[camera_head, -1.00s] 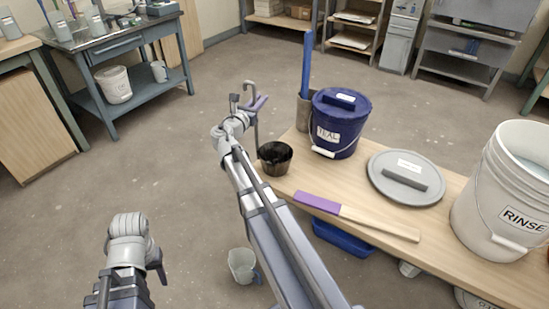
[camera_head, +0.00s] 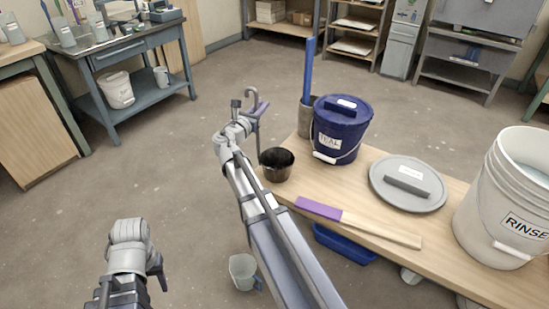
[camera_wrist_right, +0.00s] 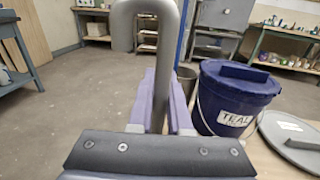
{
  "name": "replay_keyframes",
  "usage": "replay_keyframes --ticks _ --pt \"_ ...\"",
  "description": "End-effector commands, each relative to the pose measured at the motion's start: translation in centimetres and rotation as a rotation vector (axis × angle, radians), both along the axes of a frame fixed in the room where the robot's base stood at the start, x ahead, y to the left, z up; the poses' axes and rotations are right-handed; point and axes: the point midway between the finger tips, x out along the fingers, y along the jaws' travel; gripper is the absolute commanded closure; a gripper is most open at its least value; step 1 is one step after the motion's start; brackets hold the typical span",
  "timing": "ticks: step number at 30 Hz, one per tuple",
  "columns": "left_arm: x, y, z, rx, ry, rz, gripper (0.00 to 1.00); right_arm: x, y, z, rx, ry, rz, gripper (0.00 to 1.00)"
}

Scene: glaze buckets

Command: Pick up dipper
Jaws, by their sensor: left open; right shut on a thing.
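The dipper has a dark cup (camera_head: 277,166) at the left end of the wooden table and a thin grey handle that rises from it to a hook (camera_head: 251,91). I cannot tell whether the cup touches the tabletop. My right gripper (camera_head: 259,108) is shut on the dipper's upright handle, just below the hook. In the right wrist view the grey hook (camera_wrist_right: 145,8) stands large, with the handle between the purple fingers (camera_wrist_right: 163,90); the cup is hidden there. My left gripper (camera_head: 159,271) is at the lower left, open and empty, away from the table.
A teal-labelled blue bucket (camera_head: 341,130) with a lid stands close right of the dipper. A blue stick stands in a grey holder (camera_head: 305,117) behind. A grey lid (camera_head: 408,199), a purple-ended stick (camera_head: 380,230) and the rinse bucket (camera_head: 495,210) are farther right.

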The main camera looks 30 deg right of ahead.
Motion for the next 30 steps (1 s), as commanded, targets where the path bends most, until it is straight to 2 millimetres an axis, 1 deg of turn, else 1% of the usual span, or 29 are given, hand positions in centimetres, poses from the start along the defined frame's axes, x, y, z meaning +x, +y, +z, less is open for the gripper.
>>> replay_keyframes --ticks 5,11,17,24,27,30 --pt "0.0 0.0 0.1 0.000 0.000 0.000 0.50 0.0 0.0 0.1 0.000 0.000 0.000 1.00" --pt "0.0 0.0 1.2 0.001 0.000 0.002 0.50 0.0 0.0 1.2 -0.001 0.001 0.000 1.00" --pt "0.0 0.1 3.7 0.004 0.000 0.006 0.50 0.0 0.0 3.7 -0.001 0.001 0.000 1.00" --pt "-0.1 0.1 7.5 0.003 0.001 0.010 0.50 0.0 0.0 7.5 -0.001 0.001 0.000 1.00" --pt "-0.1 0.0 8.9 0.000 0.002 0.011 0.50 0.0 0.0 8.9 -0.001 0.001 0.000 1.00" --pt "-0.1 0.0 9.8 -0.002 0.002 0.012 0.50 0.0 0.0 9.8 -0.001 0.001 0.000 1.00"
